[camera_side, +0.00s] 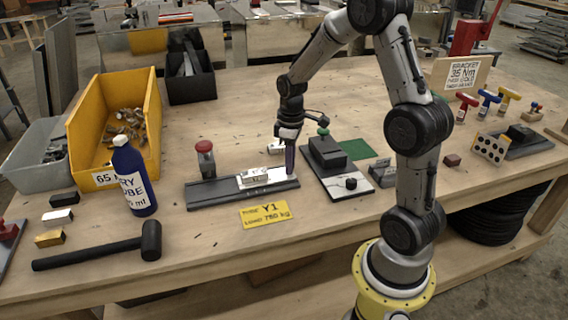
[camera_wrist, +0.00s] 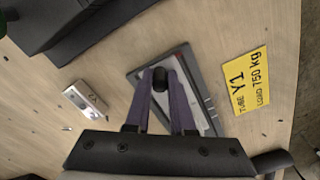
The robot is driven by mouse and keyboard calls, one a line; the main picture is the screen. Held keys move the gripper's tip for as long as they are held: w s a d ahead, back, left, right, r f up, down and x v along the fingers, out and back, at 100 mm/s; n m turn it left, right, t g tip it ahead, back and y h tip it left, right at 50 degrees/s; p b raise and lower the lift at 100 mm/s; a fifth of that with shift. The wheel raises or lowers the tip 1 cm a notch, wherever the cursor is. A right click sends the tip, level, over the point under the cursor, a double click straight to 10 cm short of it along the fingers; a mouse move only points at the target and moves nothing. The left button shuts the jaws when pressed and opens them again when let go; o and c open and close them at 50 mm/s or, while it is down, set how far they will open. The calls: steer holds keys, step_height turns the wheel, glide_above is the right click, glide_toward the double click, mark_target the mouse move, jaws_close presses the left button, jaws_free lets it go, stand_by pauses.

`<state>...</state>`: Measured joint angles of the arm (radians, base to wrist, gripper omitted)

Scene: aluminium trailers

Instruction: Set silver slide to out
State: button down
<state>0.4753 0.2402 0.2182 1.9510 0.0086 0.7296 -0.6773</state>
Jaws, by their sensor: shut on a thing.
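The silver slide (camera_side: 254,178) sits on a long dark rail (camera_side: 215,194) near the table's front. It has a pale label, and a pale plate of the rail unit (camera_wrist: 205,124) shows in the wrist view. My gripper (camera_side: 290,172) points straight down at the rail's right end. In the wrist view the fingers of my gripper (camera_wrist: 160,74) are shut on a small black knob (camera_wrist: 160,84) over the rail. The fingers and wrist hide part of the slide and the knob's base, so I cannot tell exactly how they join.
A red-topped post (camera_side: 205,150) stands behind the rail's left end. A yellow card (camera_side: 264,214) lies in front. A small silver block (camera_side: 277,146) lies behind. A black-block fixture (camera_side: 327,152) stands close on the right. A blue bottle (camera_side: 131,175) and a mallet (camera_side: 100,247) are at left.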

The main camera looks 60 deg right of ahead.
steer(key=shift+s+d, duration=0.15)
steer(key=shift+d, duration=0.05)
steer(key=c, duration=1.1)
jaws_free()
steer(key=o, duration=0.3)
steer(key=shift+o, duration=0.2)
step_height(320, 180, up, 14)
